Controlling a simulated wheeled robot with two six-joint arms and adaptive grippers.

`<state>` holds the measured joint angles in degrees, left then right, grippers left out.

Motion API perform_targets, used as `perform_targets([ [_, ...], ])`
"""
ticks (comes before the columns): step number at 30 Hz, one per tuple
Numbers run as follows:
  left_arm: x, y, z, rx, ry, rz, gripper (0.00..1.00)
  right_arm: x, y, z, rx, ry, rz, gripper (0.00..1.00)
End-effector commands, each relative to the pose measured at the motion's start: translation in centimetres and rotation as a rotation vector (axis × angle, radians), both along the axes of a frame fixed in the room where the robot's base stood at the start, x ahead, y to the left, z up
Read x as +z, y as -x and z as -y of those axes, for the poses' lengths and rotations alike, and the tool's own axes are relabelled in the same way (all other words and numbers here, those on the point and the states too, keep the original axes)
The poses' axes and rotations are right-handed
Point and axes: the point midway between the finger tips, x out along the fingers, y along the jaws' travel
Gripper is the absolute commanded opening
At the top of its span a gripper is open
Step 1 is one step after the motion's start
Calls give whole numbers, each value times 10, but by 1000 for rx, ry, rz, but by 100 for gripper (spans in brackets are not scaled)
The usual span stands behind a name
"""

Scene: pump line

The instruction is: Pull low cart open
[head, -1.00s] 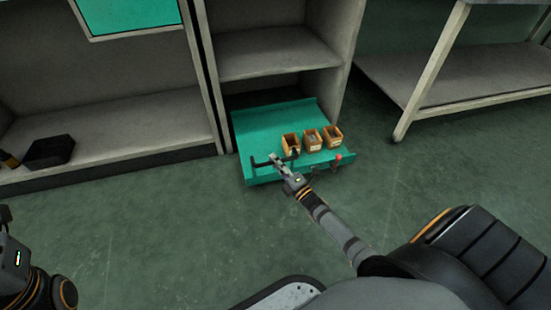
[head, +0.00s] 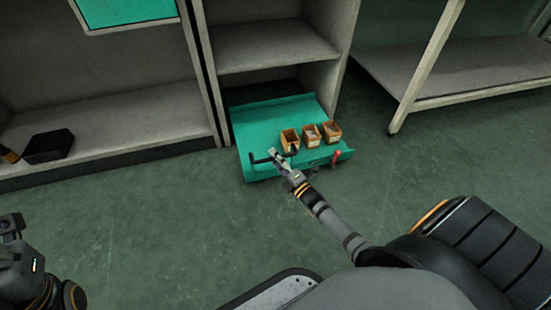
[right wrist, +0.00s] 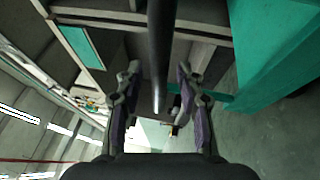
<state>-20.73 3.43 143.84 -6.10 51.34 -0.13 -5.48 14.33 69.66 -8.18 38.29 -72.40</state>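The low cart (head: 262,122) is a teal platform at floor level, sticking out from the bottom of a grey cabinet. A dark bar handle (head: 262,161) runs along its front left. My right gripper (head: 278,158) is at this handle. In the right wrist view the dark bar (right wrist: 161,45) passes between the two fingers of my right gripper (right wrist: 159,80), with a visible gap on each side, so it looks open around the bar. My left gripper (head: 12,228) is only partly in view at the left edge, away from the cart; its fingers are unclear.
Three small orange-brown boxes (head: 311,137) stand on the cart, and a red knob (head: 337,156) is at its front right. A black bin (head: 48,145) sits on the left shelf. A table leg (head: 428,65) stands right. The floor (head: 180,215) before the cart is clear.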

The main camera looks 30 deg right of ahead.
Motion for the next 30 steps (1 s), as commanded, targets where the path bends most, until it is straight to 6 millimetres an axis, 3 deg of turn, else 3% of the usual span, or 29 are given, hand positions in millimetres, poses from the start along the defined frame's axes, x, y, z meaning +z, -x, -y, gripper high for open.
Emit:
perform_targets([
  [8, 0, -1, 0, 0, 0, -2, 40, -3, 11, 2, 1, 1, -2, 37],
  [21, 0, 0, 0, 0, 0, -1, 40, -20, 103, 17, 0, 0, -3, 37],
  [30, 0, 0, 0, 0, 0, -1, 40, -22, 117, 20, -1, 0, 0, 37],
])
